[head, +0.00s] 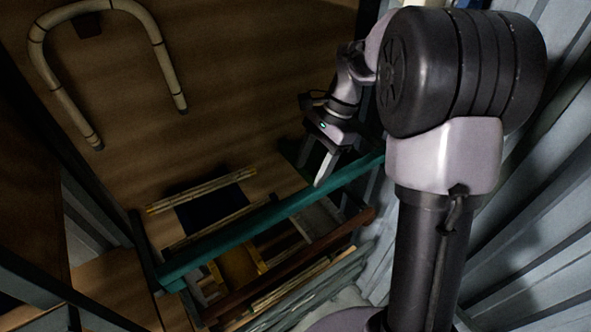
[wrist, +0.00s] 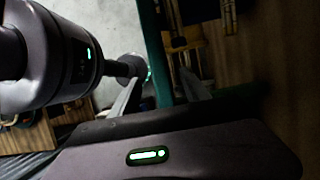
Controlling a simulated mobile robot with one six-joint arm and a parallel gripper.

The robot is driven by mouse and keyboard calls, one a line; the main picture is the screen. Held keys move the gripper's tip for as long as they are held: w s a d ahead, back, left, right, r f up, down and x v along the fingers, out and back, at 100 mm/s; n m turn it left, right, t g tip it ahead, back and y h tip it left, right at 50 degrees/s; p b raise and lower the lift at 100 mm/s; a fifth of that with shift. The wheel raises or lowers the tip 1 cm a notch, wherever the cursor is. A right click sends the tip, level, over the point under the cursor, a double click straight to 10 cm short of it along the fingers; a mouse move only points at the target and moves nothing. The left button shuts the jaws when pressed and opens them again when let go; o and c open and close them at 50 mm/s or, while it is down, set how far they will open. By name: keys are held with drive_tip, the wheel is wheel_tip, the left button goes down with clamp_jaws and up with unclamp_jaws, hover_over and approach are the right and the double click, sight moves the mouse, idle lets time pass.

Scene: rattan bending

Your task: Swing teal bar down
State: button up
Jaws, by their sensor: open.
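The teal bar (head: 245,224) runs diagonally across the lower middle of the head view, from low left up to the right near my arm. In the wrist view the teal bar (wrist: 155,50) runs from the top edge down between my fingers. My gripper (head: 325,168) is open at the bar's upper right part, with its fingers pointing down at it. In the wrist view my gripper (wrist: 160,97) has one finger on each side of the bar. I cannot tell whether either finger touches it. The bar's right end is partly hidden by my arm.
A red-brown bar (head: 285,263) lies below, roughly parallel to the teal one. Pale canes (head: 200,190) and a yellow piece (head: 238,267) lie around the bars. A U-shaped bent cane (head: 160,45) is at upper left. A corrugated wall (head: 545,200) closes off the right side.

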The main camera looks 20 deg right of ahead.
sight(298, 197)
drive_tip(key=a+f, duration=0.1)
drive_tip(key=s+f, duration=0.1)
drive_tip(key=s+a+f, duration=0.1)
drive_tip(key=f, duration=0.1)
drive_tip(key=shift+s+a, duration=0.15)
drive_tip(key=shift+a, duration=0.15)
drive_tip(key=f, duration=0.1)
drive_tip(key=w+f, duration=0.1)
drive_tip(key=f, duration=0.1)
drive_tip(key=shift+w+a+f, duration=0.1)
drive_tip(key=shift+a+f, duration=0.1)
drive_tip(key=shift+f, duration=0.1)
drive_tip(key=shift+a+f+p, duration=0.1)
drive_tip(key=shift+f+p, duration=0.2)
drive_tip(key=shift+s+a, duration=0.3)
drive_tip(key=shift+s, duration=0.15)
drive_tip(key=shift+w+d+f, duration=0.15)
drive_tip(key=shift+w+d, duration=0.05)
drive_tip(key=shift+w, duration=0.1)
drive_tip(key=c, duration=0.6)
clamp_jaws()
